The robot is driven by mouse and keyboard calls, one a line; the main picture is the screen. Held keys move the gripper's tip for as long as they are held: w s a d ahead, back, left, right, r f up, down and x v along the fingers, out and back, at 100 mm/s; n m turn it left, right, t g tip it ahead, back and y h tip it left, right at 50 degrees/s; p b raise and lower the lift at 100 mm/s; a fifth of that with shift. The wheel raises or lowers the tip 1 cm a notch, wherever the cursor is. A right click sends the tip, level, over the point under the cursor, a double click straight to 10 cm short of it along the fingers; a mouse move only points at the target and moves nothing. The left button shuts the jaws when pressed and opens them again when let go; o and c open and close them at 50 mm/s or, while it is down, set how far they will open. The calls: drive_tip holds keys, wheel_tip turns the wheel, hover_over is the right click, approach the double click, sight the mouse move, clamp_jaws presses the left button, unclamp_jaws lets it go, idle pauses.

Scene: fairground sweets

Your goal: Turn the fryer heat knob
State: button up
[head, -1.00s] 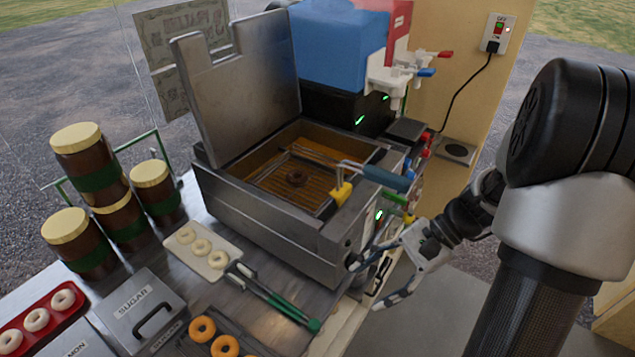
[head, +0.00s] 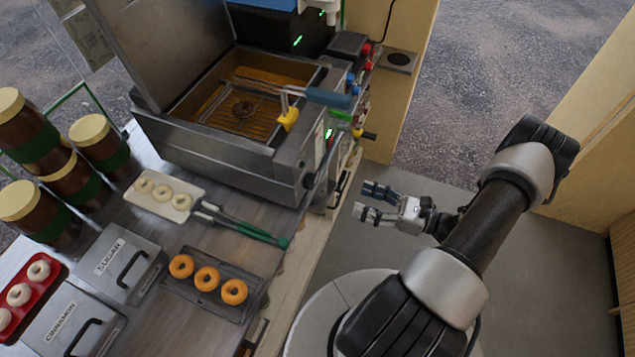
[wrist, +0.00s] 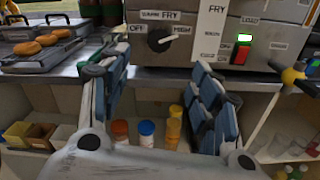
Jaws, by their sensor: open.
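The fryer (head: 225,158) stands on the counter in the head view, with a basket and a dark ring in its oil. In the wrist view its front panel carries the black heat knob (wrist: 160,40), labelled OFF at left, WARM and FRY above and HIGH at right. The knob's pale pointer slants up to the right, toward the FRY side. In the head view the knob (head: 309,181) shows small at the fryer's front. My gripper (head: 366,201) is open and empty, in front of the counter and apart from the knob. In the wrist view its fingers (wrist: 158,95) spread below the knob.
A green switch light (wrist: 244,38) above a red switch and a yellow-and-black handle (wrist: 290,74) lie right of the knob. Green-handled tongs (head: 245,226), a doughnut tray (head: 182,286) and lidded tins occupy the counter. Shelves with bottles (wrist: 146,133) are below the counter. Floor in front is clear.

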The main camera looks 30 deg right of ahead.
sight(314, 183)
drive_tip(key=b+x, duration=0.1)
drive_tip(key=x, duration=1.3)
drive_tip(key=shift+c, duration=0.6)
drive_tip(key=c, duration=1)
